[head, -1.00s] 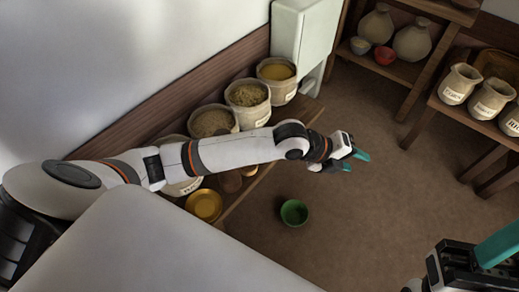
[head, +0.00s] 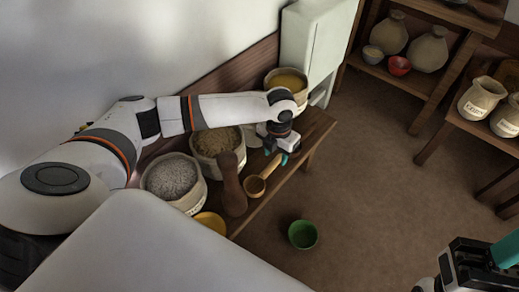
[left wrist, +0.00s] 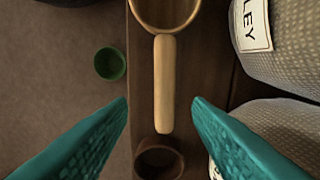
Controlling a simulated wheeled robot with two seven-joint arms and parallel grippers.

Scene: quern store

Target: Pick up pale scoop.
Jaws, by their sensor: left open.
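The pale scoop (head: 255,186) lies on the wooden bench, its light wooden handle pointing up and right in the head view. In the left wrist view its handle (left wrist: 164,85) runs down the middle, and its bowl is cut off by the top edge. My left gripper (head: 285,157) is over the bench by the handle end, open and empty. In the left wrist view its teal fingers (left wrist: 160,105) stand either side of the handle, not touching it. My right gripper (head: 506,252) shows only partly at the lower right; its opening is hidden.
A dark brown pestle-like thing (head: 232,186) stands beside the scoop. Filled sacks (head: 172,180) line the wall side. A dark brown round thing (left wrist: 160,160) sits past the handle end. A green bowl (head: 302,235) is on the open floor.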

